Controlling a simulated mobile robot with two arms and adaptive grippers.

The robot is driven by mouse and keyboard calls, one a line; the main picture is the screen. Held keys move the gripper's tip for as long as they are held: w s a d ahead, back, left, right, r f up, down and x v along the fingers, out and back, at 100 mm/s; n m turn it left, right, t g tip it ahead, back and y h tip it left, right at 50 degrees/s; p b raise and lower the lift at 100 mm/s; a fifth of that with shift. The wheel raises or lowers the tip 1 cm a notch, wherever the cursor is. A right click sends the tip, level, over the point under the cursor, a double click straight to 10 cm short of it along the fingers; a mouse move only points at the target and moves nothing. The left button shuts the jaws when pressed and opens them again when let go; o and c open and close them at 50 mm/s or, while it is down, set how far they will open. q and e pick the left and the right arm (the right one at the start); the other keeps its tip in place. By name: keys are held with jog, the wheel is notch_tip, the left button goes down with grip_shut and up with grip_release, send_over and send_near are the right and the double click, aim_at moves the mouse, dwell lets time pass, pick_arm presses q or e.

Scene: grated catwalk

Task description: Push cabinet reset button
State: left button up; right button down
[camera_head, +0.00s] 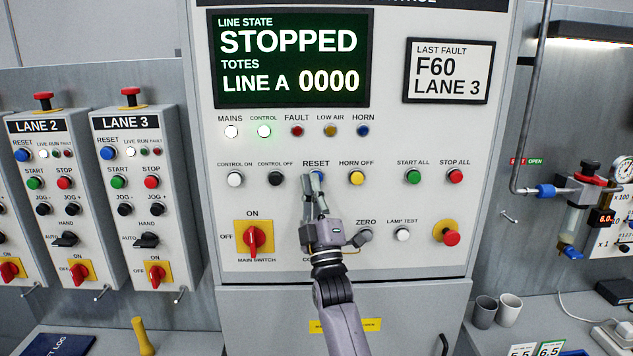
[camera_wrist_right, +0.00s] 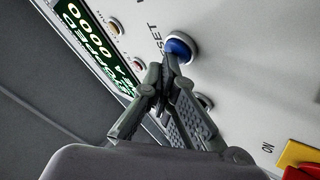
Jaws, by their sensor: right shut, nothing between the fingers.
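The cabinet's blue reset button (camera_head: 319,177) sits under the RESET label in the middle of the cabinet front (camera_head: 490,215). My right gripper (camera_head: 313,178) is shut and empty, with its fingertips at the left side of the button in the head view, partly covering it. In the right wrist view the blue button (camera_wrist_right: 180,48) shows just beyond the closed fingertips (camera_wrist_right: 170,58), which overlap its edge. I cannot tell whether they touch it. The screen (camera_head: 290,58) reads STOPPED. My left gripper is not in view.
A yellow horn-off button (camera_head: 357,178) is right of the reset button, and a black control-off button (camera_head: 276,179) is left. The red main switch (camera_head: 255,239) is lower left. Lane 2 (camera_head: 45,190) and Lane 3 (camera_head: 135,185) boxes have their own blue reset buttons.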

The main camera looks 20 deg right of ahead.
jog(key=shift+w, duration=0.15)
dwell(0.4)
jog(key=shift+s+a+p, duration=0.15)
jog(key=shift+s+p, duration=0.15)
jog(key=shift+s, duration=0.3)
jog(key=shift+s+a+p, duration=0.15)
jog(key=shift+s+p, duration=0.1)
jog(key=shift+s, duration=0.3)
